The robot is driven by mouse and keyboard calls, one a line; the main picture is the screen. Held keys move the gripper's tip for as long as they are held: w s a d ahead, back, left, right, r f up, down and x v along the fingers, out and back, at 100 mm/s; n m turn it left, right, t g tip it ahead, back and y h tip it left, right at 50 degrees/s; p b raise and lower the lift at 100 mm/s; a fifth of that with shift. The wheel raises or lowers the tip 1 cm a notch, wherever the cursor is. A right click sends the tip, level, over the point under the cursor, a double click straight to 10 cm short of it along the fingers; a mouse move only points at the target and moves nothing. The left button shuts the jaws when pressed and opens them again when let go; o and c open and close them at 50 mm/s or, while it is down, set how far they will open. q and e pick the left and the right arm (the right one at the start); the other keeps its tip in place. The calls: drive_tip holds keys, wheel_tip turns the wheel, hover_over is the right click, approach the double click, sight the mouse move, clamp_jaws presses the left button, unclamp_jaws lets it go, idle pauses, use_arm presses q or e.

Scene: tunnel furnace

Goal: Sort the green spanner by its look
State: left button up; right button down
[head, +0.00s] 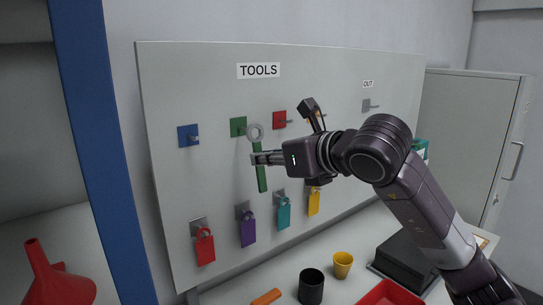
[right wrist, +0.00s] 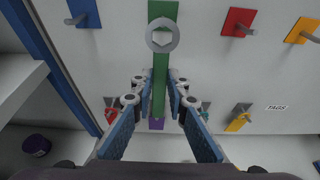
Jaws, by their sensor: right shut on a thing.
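The green spanner (head: 262,178) has a grey ring head and a long green handle. It hangs upright, ring up, in front of the tool board (head: 190,75). My right gripper (head: 262,158) is shut on its handle just below the ring. The right wrist view shows the spanner (right wrist: 160,90) between the fingers of my right gripper (right wrist: 160,82). The ring is close to the green square plate (head: 238,126) and its peg; I cannot tell whether the ring is around the peg. My left gripper is not in view.
The board also carries a blue plate (head: 188,135), a red plate (head: 279,120), and a grey OUT peg (head: 368,105). Coloured tags hang below, including purple (head: 248,232) and teal (head: 284,213). A black cup (head: 311,287) and yellow cup (head: 342,264) stand below the board.

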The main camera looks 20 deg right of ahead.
drive_tip(key=shift+w+a+p, duration=0.25)
drive_tip(key=shift+w+p, duration=0.1)
drive_tip(key=shift+w, duration=0.25)
drive_tip(key=shift+w+a+p, duration=0.25)
drive_tip(key=shift+w+p, duration=0.1)
drive_tip(key=shift+w, duration=0.25)
drive_tip(key=shift+w+a+f+b, duration=0.25)
drive_tip(key=shift+w+f+b, duration=0.25)
drive_tip(key=shift+b, duration=0.3)
drive_tip(key=c, duration=1.8)
unclamp_jaws()
drive_tip(key=shift+w, duration=0.1)
